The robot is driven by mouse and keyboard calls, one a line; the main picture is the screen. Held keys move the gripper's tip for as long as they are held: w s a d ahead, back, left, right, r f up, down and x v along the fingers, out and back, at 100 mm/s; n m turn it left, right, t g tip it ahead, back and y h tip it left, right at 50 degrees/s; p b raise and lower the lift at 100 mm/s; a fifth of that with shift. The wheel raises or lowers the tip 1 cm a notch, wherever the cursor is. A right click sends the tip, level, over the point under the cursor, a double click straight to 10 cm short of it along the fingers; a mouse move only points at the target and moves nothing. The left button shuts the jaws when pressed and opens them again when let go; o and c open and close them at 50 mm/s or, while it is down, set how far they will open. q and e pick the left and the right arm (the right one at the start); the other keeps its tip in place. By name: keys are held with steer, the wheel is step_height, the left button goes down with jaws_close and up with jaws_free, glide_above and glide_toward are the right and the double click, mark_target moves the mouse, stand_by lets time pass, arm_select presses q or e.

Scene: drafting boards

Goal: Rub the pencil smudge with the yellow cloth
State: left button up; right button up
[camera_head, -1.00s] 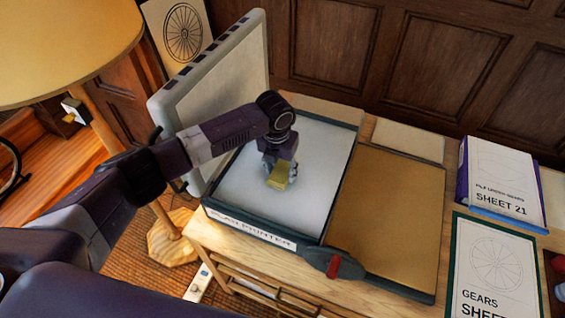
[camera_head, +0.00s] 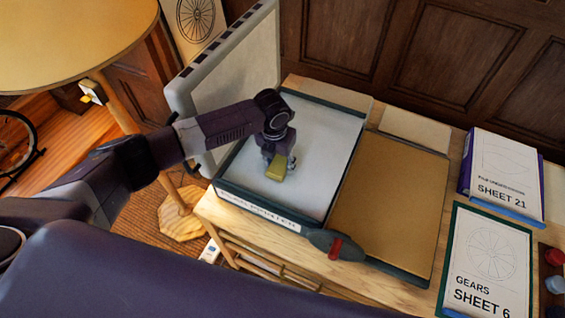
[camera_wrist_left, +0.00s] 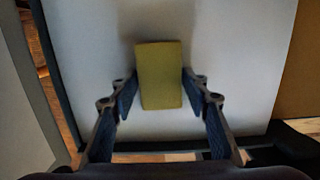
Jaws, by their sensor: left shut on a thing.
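The yellow cloth (camera_head: 276,173) is a small block-like pad held by my left gripper (camera_head: 279,164). It sits at or just above the white bed (camera_head: 318,135) of the plan printer, left of the bed's middle. In the left wrist view the cloth (camera_wrist_left: 160,75) lies between the two dark fingers of the left gripper (camera_wrist_left: 160,82), shut on its sides. Whether it touches the bed is unclear. No pencil smudge can be made out; the cloth and gripper hide part of the bed. My right gripper is not in view.
A tan board (camera_head: 390,205) and a red-handled lever (camera_head: 337,245) are right of the bed. Sheet 21 (camera_head: 503,175) and Sheet 6 (camera_head: 487,262) lie farther right.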

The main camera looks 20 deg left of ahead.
arm_select(q)
steer(key=shift+w+d+f+b, duration=0.1)
steer(key=shift+w+f+b, duration=0.1)
steer(key=shift+w+b, duration=1.05)
steer(key=shift+w+d+r, duration=0.15)
steer(key=shift+w, duration=0.55)
steer(key=w+b, duration=0.1)
steer(key=b, duration=0.1)
steer(key=w+b, duration=0.1)
steer(key=w, duration=0.1)
steer(key=shift+d+b, duration=0.35)
steer(key=shift+b, duration=0.05)
steer(key=shift+w+d+b, duration=0.1)
steer(key=shift+w+b, duration=0.25)
steer(key=shift+w, duration=0.15)
steer(key=w+b, duration=0.2)
steer(key=b, duration=0.1)
steer(key=shift+d+f, duration=0.15)
steer(key=shift+f, duration=0.05)
steer(key=shift+w+d+r+b, duration=0.1)
steer(key=shift+w+d+b, duration=0.1)
steer(key=shift+w+b, duration=0.75)
steer(key=shift+s+r, duration=0.1)
steer(key=shift+r, duration=0.1)
